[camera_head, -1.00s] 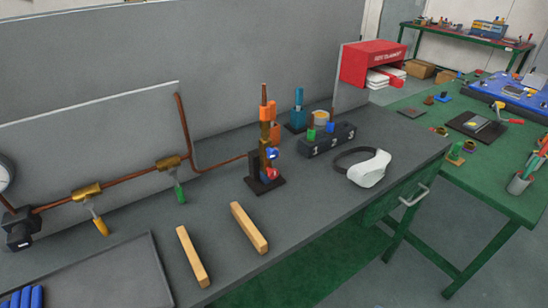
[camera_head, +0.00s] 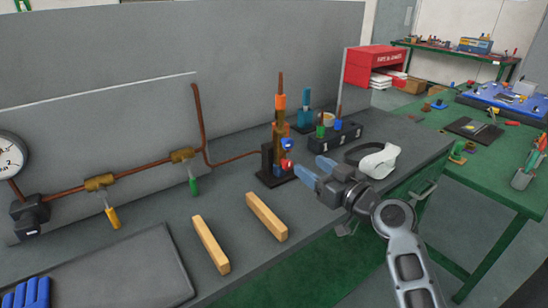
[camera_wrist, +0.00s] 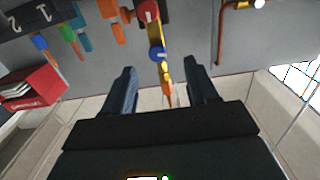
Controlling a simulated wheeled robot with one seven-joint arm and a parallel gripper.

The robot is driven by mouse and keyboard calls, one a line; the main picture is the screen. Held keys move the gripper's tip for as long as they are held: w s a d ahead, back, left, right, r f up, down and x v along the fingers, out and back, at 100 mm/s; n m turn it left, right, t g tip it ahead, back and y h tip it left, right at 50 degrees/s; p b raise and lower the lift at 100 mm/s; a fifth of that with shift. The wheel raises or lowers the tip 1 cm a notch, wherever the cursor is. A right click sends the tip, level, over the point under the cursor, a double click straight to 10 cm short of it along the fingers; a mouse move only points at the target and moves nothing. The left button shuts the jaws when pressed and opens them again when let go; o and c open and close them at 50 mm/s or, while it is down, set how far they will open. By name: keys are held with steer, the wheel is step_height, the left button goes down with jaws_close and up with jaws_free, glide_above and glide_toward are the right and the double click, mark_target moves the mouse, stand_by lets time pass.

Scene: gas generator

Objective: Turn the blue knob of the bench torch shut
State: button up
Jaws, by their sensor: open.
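The bench torch (camera_head: 280,120) stands upright on a dark base on the grey bench, with an orange collar and a copper tip. Its blue knob (camera_head: 287,143) faces my side, just above a red knob (camera_head: 287,165). In the wrist view the blue knob (camera_wrist: 157,54) lies beyond my fingertips, roughly between their lines, with the red knob (camera_wrist: 149,11) at the top edge. My gripper (camera_head: 314,173) is open and empty, to the right of and in front of the torch, apart from it. It also shows in the wrist view (camera_wrist: 160,80).
A numbered black block (camera_head: 340,137) with small tools stands right of the torch. White goggles (camera_head: 377,160) lie behind my gripper. Copper piping with a yellow-handled valve (camera_head: 112,216) and a green-handled valve (camera_head: 193,186) runs left. Two wooden bars (camera_head: 266,216) lie in front.

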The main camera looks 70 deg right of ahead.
mark_target(290, 146)
steer(key=x, duration=0.2)
steer(key=r+p+x, duration=0.1)
steer(key=x, duration=0.2)
steer(key=p+x, duration=0.1)
steer(key=x, duration=0.1)
steer(key=shift+d+r, duration=0.25)
steer(key=shift+d, duration=0.25)
steer(key=shift+w+d+f+p, duration=0.1)
steer(key=shift+w+d+p, duration=0.2)
steer(key=shift+w+p, duration=0.1)
steer(key=c, duration=1)
